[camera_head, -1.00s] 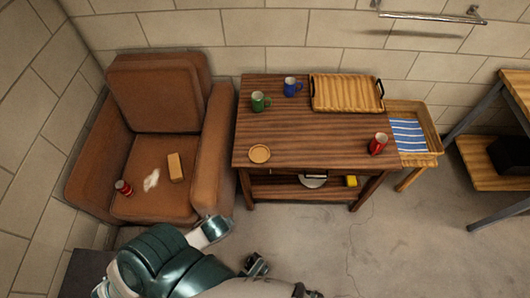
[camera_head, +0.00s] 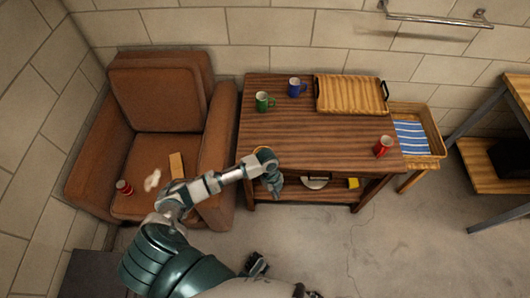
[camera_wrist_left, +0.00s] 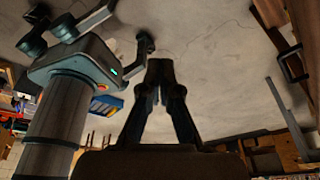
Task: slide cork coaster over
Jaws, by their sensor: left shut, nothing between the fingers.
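The cork coaster (camera_head: 257,150) lies near the front left corner of the wooden table (camera_head: 320,140). My left gripper (camera_head: 275,191) is at the table's front edge, pointing down, in front of the coaster. Its fingers also show in the left wrist view (camera_wrist_left: 160,78), closed together with nothing between them. I cannot tell whether the gripper touches the coaster or the table. My right gripper is not clearly seen.
On the table are a green mug (camera_head: 263,102), a blue mug (camera_head: 296,88), a wooden tray (camera_head: 348,94) and a red mug (camera_head: 382,146). The table's middle is clear. A brown armchair (camera_head: 160,90) stands close on the left, with a red can (camera_head: 124,187) on its seat.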

